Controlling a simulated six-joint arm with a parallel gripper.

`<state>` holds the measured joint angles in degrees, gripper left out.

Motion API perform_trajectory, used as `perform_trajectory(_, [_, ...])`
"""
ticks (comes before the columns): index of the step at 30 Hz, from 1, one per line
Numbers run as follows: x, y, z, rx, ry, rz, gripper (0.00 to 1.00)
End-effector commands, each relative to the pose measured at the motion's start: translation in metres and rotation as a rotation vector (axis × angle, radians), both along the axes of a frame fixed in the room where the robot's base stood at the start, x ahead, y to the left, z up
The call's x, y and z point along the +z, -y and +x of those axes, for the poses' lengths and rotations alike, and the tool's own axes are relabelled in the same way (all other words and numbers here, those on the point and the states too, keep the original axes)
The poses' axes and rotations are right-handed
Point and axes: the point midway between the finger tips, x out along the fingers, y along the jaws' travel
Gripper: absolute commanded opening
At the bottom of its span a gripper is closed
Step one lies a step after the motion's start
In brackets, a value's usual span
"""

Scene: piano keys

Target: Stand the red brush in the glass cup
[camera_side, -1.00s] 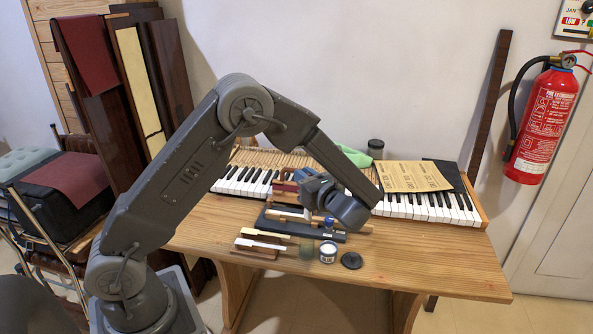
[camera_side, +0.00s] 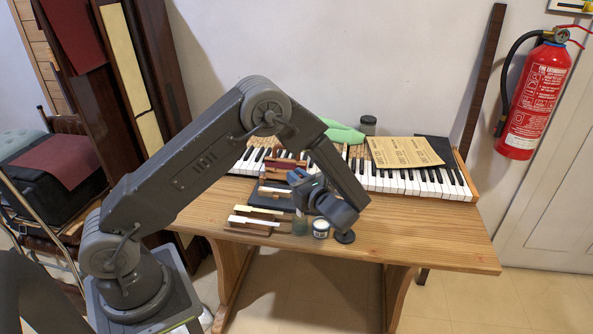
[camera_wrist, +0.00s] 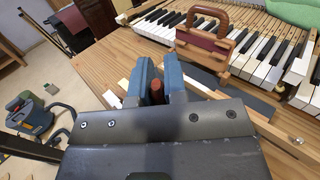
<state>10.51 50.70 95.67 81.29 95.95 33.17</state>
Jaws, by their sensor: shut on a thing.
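My gripper (camera_wrist: 158,84) is shut on the red brush (camera_wrist: 157,91); its red end shows between the two blue fingers in the wrist view. In the side view my gripper (camera_side: 299,184) is above the front part of the table, over the glass cup. The small, clear, greenish glass cup (camera_side: 300,224) stands near the front edge, just left of a white-labelled jar. The brush's lower part is hard to make out in the side view, so I cannot tell if it is inside the cup. The cup is not clear in the wrist view.
The jar (camera_side: 320,229) is close to the cup, with a dark round lid (camera_side: 345,237) to its right. Key pieces on a block (camera_side: 255,222) lie to the left. Piano keys (camera_side: 410,182) fill the back. The right side of the table (camera_side: 430,235) is clear.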

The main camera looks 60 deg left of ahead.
Motion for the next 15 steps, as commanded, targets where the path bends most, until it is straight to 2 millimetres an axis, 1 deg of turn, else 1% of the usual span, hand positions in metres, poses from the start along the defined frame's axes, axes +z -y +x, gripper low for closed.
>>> perform_trajectory(3, [-0.010, 0.000, 0.000, 0.000, -0.002, 0.000, 0.00])
perform_trajectory(9, [-0.024, 0.000, 0.000, 0.000, -0.002, 0.000, 0.00])
perform_trajectory(15, [-0.032, 0.000, 0.000, 0.000, 0.000, 0.000, 0.00])
